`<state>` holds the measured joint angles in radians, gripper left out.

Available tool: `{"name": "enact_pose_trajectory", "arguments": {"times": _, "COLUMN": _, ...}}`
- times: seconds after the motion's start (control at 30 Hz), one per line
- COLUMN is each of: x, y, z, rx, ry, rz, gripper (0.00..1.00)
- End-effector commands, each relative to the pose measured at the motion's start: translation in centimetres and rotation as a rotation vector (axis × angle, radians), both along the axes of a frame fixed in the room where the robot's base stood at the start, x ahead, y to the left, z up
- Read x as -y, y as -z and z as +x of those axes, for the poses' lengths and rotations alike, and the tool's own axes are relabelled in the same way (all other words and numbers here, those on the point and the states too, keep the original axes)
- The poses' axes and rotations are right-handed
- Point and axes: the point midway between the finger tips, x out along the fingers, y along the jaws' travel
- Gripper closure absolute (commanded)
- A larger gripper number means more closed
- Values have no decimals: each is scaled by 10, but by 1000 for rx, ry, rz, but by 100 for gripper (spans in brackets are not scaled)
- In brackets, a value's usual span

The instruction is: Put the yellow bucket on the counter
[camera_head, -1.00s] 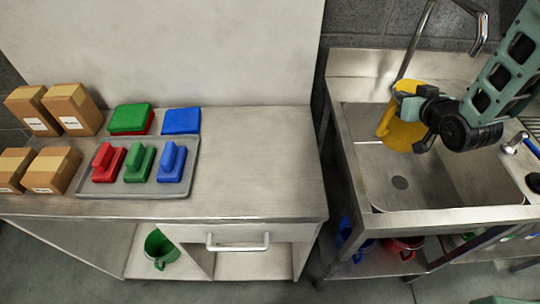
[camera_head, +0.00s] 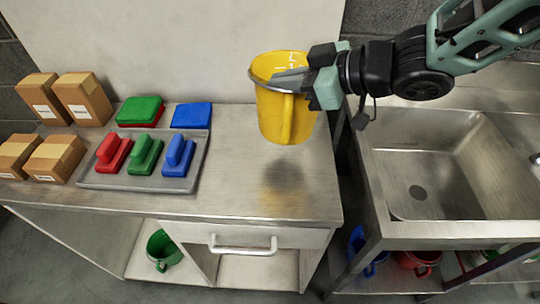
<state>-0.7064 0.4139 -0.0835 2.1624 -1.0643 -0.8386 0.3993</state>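The yellow bucket (camera_head: 284,112) is upright above the right part of the steel counter (camera_head: 240,195). A dark reflection or shadow lies on the counter below it, and a gap seems to show under its base. My gripper (camera_head: 290,80) reaches in from the right at the bucket's upper part. Its fingers appear closed on the bucket near the rim and handle. The bucket hides part of the counter's back edge.
A grey tray (camera_head: 120,180) with red, green and blue scrub pads is left of the bucket. Green (camera_head: 140,110) and blue (camera_head: 191,115) pads and several cardboard boxes (camera_head: 83,98) stand behind and left. The sink (camera_head: 425,185) is right, across a gap. The counter's front right is clear.

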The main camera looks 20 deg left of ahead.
Motion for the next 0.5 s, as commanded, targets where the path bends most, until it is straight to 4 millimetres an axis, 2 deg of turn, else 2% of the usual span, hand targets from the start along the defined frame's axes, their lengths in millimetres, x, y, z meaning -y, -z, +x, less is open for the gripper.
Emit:
{"name": "enact_pose_trajectory", "arguments": {"times": 0.13, "x": -7, "y": -6, "z": -16, "rx": 24, "ry": -42, "rz": 5, "gripper": 100}}
{"name": "enact_pose_trajectory", "arguments": {"times": 0.33, "x": -2, "y": -5, "z": -38, "rx": 73, "ry": -49, "rz": -2, "gripper": 100}}
{"name": "enact_pose_trajectory", "arguments": {"times": 0.5, "x": 0, "y": 12, "z": -42, "rx": 80, "ry": -47, "rz": -9, "gripper": 100}}
